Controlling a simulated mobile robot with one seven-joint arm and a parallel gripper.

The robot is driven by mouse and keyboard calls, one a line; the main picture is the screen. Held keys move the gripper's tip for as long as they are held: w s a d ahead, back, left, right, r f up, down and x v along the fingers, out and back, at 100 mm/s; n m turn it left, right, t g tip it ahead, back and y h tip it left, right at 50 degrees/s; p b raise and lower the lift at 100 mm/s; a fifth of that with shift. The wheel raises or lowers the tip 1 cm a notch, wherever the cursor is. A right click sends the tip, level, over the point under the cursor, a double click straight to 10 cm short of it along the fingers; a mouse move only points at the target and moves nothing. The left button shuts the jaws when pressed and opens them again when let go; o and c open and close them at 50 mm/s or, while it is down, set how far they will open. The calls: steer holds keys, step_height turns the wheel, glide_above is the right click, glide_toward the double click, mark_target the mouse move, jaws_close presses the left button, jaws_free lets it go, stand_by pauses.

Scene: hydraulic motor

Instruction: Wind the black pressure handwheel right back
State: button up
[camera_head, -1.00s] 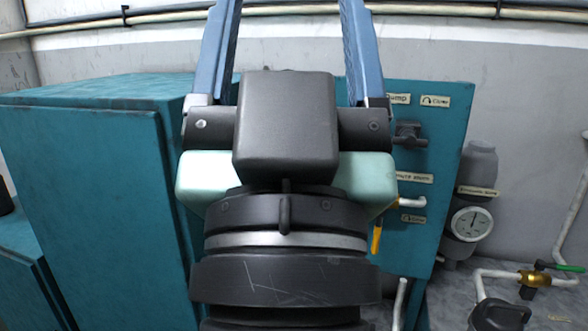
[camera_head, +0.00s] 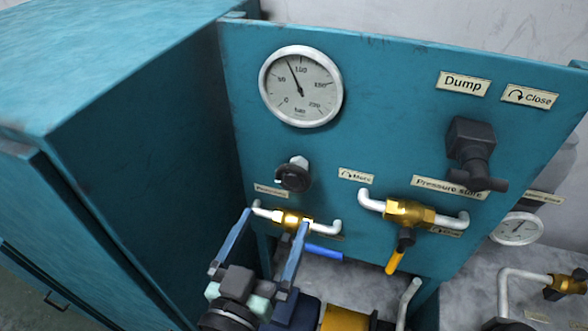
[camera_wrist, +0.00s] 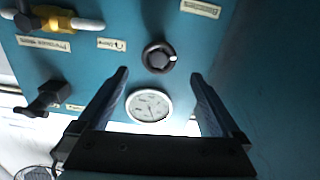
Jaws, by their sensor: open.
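The black handwheel (camera_head: 293,175) is a small round knob with a pale metal centre. It sits on the teal panel (camera_head: 370,110), below the pressure gauge (camera_head: 301,86); the gauge needle points a little short of 100. My gripper (camera_head: 276,220) is open and empty, below and in front of the handwheel, with its blue fingers pointing up towards the panel. In the wrist view, which is upside down, the handwheel (camera_wrist: 158,57) lies just beyond and between the fingertips of my gripper (camera_wrist: 160,75), apart from them.
A brass valve with white pipes (camera_head: 294,220) and a blue lever is partly behind my fingers. To the right are a brass valve with a yellow lever (camera_head: 408,212) and the black dump handle (camera_head: 471,155). A large teal cabinet (camera_head: 110,130) stands at the left.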

mark_target(292, 184)
steer(key=p+x, duration=0.3)
steer(key=x, duration=0.6)
steer(key=shift+r+p, duration=0.15)
steer(key=shift+p, duration=0.25)
steer(key=shift+x, duration=1)
steer(key=shift+s, duration=0.1)
steer(key=c, duration=1.2)
